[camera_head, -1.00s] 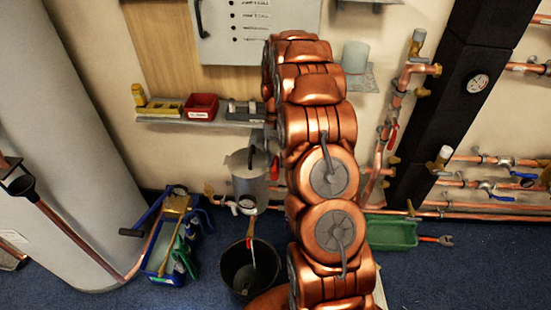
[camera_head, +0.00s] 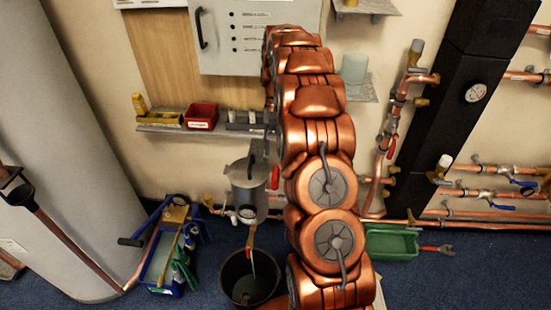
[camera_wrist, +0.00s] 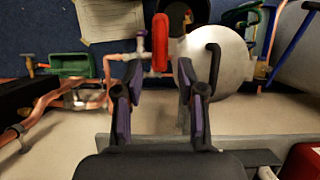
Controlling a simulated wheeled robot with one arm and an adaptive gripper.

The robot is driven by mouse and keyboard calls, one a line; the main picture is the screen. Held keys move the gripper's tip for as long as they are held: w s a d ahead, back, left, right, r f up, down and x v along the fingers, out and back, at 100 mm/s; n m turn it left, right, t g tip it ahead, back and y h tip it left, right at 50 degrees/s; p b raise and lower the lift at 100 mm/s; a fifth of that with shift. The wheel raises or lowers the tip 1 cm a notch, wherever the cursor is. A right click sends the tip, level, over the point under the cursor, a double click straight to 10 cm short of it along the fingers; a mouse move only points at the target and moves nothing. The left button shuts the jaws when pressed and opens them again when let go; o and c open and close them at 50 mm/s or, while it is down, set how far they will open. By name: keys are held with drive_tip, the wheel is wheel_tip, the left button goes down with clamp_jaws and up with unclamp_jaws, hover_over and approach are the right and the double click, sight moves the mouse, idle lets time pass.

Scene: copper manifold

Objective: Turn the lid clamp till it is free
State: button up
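The silver pot (camera_head: 240,200) stands left of my arm in the head view. Its lid carries a dark bent clamp handle (camera_head: 251,160). In the wrist view the pot's round lid (camera_wrist: 235,72) is at the upper right, with the black clamp handle (camera_wrist: 214,62) across it. My gripper (camera_wrist: 158,82) is open, with nothing between its fingers. The right finger is near the clamp handle in the picture; I cannot tell whether they touch. A red valve handle (camera_wrist: 160,42) shows beyond the gap between the fingers. In the head view my arm hides the gripper.
A black bucket (camera_head: 248,288) stands below the pot. A blue tool tote (camera_head: 160,258) is at the left. Above are a wall shelf (camera_head: 195,129) with a red bin (camera_head: 201,115) and a grey cabinet (camera_head: 255,60). Copper pipes (camera_head: 470,213) and a green tray (camera_head: 390,244) are at the right.

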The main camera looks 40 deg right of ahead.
drive_tip(key=v, duration=0.5)
idle(0.8)
drive_tip(key=s+a+r+n+h+p, duration=0.2)
drive_tip(key=s+a+r+n+p, duration=0.3)
drive_tip(key=s+a+r, duration=1.05)
drive_tip(key=s+a+n+p, duration=0.1)
drive_tip(key=s+a+p, duration=0.2)
drive_tip(key=s, duration=0.6)
drive_tip(key=s+a+n+t+p, duration=0.1)
drive_tip(key=s+a+p, duration=0.2)
drive_tip(key=s, duration=0.7)
drive_tip(key=a, duration=0.2)
drive_tip(key=shift+a+f+n+t+h, duration=0.15)
drive_tip(key=shift+a+n+t+h, duration=0.15)
drive_tip(key=shift+h, duration=0.1)
